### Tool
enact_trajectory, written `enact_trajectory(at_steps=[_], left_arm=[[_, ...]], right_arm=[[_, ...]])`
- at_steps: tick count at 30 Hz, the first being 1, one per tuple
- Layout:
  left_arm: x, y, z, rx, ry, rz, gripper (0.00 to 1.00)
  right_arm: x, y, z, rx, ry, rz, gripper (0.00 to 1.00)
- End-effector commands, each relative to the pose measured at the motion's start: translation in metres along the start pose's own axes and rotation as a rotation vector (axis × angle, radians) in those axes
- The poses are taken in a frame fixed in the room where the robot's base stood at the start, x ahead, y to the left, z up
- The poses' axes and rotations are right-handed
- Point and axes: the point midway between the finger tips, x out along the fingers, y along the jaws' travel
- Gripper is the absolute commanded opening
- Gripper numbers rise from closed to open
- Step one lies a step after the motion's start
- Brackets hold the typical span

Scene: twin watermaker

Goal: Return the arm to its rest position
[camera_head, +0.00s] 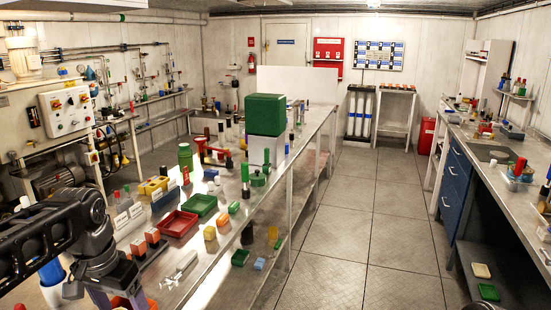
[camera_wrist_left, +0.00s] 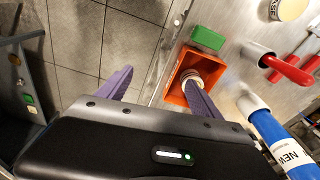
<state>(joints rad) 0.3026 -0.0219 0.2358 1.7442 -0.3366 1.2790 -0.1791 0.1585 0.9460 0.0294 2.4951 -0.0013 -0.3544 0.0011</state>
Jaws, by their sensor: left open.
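My left arm comes in from the left in the head view, with its left gripper (camera_head: 118,300) low at the bottom edge over the near end of the long bench (camera_head: 285,165). In the left wrist view the left gripper (camera_wrist_left: 158,88) has its two purple fingers wide apart, with nothing held between them. One finger overlaps an orange tray (camera_wrist_left: 172,92) that holds a pale ringed round piece (camera_wrist_left: 190,76); I cannot tell whether it touches. My right gripper does not show.
By the left gripper are a blue bottle (camera_wrist_left: 272,130), a green block (camera_wrist_left: 207,38) and a red-handled tool (camera_wrist_left: 290,70). Further along the bench are a red tray (camera_head: 178,224), a green tray (camera_head: 200,205) and a large green box (camera_head: 265,114). The aisle floor (camera_head: 340,220) is clear.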

Motion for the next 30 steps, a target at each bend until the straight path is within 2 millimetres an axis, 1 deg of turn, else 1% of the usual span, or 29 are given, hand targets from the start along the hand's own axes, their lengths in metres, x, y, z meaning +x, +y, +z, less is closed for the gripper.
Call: enact_trajectory(at_steps=[4, 6, 8, 11, 14, 15, 17, 18, 20, 21, 23, 24, 26, 27, 29, 30], left_arm=[[0.007, 0.003, -0.022, -0.016, 0.094, 0.004, 0.75], [0.014, 0.006, -0.033, -0.027, 0.144, 0.010, 0.75], [0.024, 0.009, -0.044, -0.039, 0.188, 0.021, 0.75], [0.049, 0.020, -0.062, -0.059, 0.252, 0.051, 0.75], [0.087, 0.037, -0.079, -0.091, 0.311, 0.097, 0.75], [0.107, 0.047, -0.084, -0.109, 0.333, 0.122, 0.75], [0.144, 0.067, -0.088, -0.143, 0.360, 0.166, 0.75], [0.173, 0.083, -0.086, -0.171, 0.371, 0.197, 0.75], [0.216, 0.109, -0.076, -0.219, 0.376, 0.241, 0.75], [0.243, 0.125, -0.066, -0.251, 0.372, 0.263, 0.75], [0.280, 0.149, -0.043, -0.295, 0.352, 0.291, 0.75], [0.303, 0.165, -0.024, -0.322, 0.331, 0.304, 0.75], [0.332, 0.187, 0.009, -0.353, 0.288, 0.317, 0.75], [0.349, 0.200, 0.032, -0.369, 0.254, 0.323, 0.75], [0.369, 0.219, 0.069, -0.381, 0.195, 0.328, 0.75], [0.379, 0.229, 0.091, -0.384, 0.154, 0.331, 0.75]], right_arm=[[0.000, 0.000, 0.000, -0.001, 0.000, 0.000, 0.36], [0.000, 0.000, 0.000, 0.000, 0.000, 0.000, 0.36], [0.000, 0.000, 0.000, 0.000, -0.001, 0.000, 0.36], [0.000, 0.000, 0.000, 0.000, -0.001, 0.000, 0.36], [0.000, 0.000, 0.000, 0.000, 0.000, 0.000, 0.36], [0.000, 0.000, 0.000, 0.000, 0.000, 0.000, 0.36], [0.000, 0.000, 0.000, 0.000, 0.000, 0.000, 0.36], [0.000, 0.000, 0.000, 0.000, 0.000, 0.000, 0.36], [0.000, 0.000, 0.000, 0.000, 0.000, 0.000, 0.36], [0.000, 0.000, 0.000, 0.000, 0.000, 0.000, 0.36], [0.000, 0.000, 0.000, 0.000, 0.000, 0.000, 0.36], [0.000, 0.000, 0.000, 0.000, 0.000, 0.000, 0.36], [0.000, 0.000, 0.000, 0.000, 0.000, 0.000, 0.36], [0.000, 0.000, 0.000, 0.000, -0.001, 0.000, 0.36], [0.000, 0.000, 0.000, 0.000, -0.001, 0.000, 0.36], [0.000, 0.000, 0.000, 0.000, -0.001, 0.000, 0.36]])
